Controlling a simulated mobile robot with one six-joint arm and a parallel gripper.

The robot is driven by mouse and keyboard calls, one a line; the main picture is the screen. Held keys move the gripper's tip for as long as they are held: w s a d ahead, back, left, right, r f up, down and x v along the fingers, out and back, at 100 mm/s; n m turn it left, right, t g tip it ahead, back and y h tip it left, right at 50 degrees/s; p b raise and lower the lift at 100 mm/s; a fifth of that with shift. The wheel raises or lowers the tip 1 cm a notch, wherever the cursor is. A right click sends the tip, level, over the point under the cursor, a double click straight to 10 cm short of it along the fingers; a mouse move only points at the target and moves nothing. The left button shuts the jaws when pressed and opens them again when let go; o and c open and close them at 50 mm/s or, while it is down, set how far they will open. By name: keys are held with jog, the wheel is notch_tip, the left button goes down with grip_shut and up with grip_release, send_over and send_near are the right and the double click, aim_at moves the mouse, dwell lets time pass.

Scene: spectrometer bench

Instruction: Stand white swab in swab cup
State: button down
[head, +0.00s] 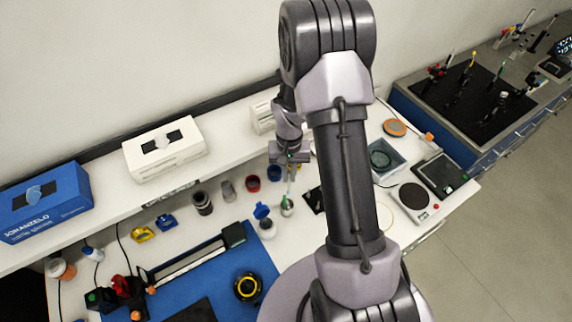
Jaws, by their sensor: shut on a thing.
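My gripper (290,162) is above the white bench, left of my arm's large link. It is shut on a thin, pale upright stick (290,184), which looks like the white swab. The stick's lower end is at or just above a small pale cup (287,209) with green at its top. I cannot tell whether the stick's tip is inside that cup or in front of or behind it. Which vessel is the swab cup is not clear from this view. A red cup (253,184) and a dark blue cup (274,172) stand just left of the stick.
A white jar with an open blue lid (266,227) stands close in front. A dark canister (203,204) and a grey glass (228,190) stand to the left. A blue mat (180,272) holds a long instrument. A balance (413,196) is at right; my arm hides part of the bench.

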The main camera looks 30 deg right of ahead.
jog(key=shift+s+d, duration=0.2)
jog(key=shift+s, duration=0.15)
jog(key=shift+f+b, duration=0.1)
jog(key=shift+b, duration=0.3)
notch_tip(320, 180, down, 5)
jog(key=b, duration=0.4)
jog(key=shift+r, duration=0.2)
jog(key=shift+f, duration=0.15)
jog(key=shift+f+b, duration=1.25)
jog(key=shift+b, duration=0.25)
jog(key=shift+r, duration=0.1)
notch_tip(320, 180, up, 2)
jog(key=shift+r+p, duration=0.15)
jog(key=shift+p, duration=0.65)
